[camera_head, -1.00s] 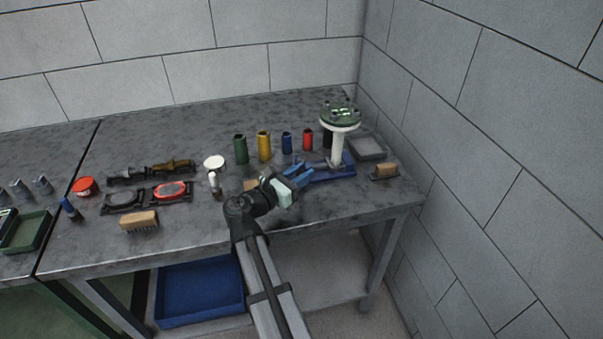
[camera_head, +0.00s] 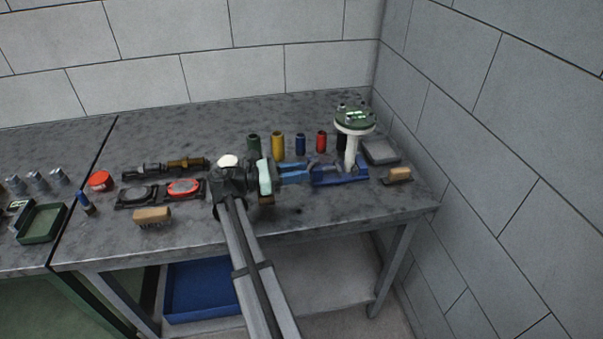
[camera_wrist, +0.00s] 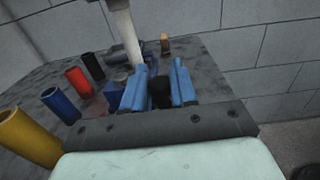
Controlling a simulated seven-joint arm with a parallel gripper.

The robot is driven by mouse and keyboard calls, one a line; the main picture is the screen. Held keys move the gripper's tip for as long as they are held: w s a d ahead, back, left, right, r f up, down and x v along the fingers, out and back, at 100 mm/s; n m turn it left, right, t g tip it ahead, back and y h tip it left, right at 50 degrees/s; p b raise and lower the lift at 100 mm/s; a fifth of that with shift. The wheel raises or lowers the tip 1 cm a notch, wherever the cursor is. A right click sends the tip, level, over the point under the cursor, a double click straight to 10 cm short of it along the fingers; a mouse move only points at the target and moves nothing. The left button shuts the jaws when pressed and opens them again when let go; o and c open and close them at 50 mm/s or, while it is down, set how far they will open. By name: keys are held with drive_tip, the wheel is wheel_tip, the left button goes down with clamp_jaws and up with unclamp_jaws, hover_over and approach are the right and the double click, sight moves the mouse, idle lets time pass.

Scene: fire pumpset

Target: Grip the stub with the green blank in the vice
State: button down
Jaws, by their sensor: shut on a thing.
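The white stub (camera_head: 351,152) stands upright at the blue vice (camera_head: 342,178), with the green blank (camera_head: 355,116) on its top flange. In the wrist view the stub (camera_wrist: 126,38) rises behind my fingers and its top is out of frame. My gripper (camera_head: 294,174) is at the left end of the vice, pointing right. In the wrist view my gripper (camera_wrist: 160,88) has its blue fingers shut on a dark piece (camera_wrist: 160,94), which looks like the vice's handle. The vice jaws are too small and partly hidden to tell how tightly they hold the stub.
Green, yellow (camera_head: 278,143), blue (camera_head: 300,145) and red (camera_head: 321,141) cylinders stand behind my gripper. The bench front edge is close below.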

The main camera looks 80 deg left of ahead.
drive_tip(key=shift+s+a+r, duration=0.15)
drive_tip(key=shift+a+r, duration=0.05)
drive_tip(key=shift+r, duration=0.05)
drive_tip(key=c, duration=1.1)
unclamp_jaws()
drive_tip(key=shift+o, duration=0.5)
drive_tip(key=shift+f, duration=0.15)
drive_tip(key=shift+s, duration=0.1)
drive_tip(key=shift+s+d, duration=0.2)
drive_tip(key=shift+s, duration=3.4)
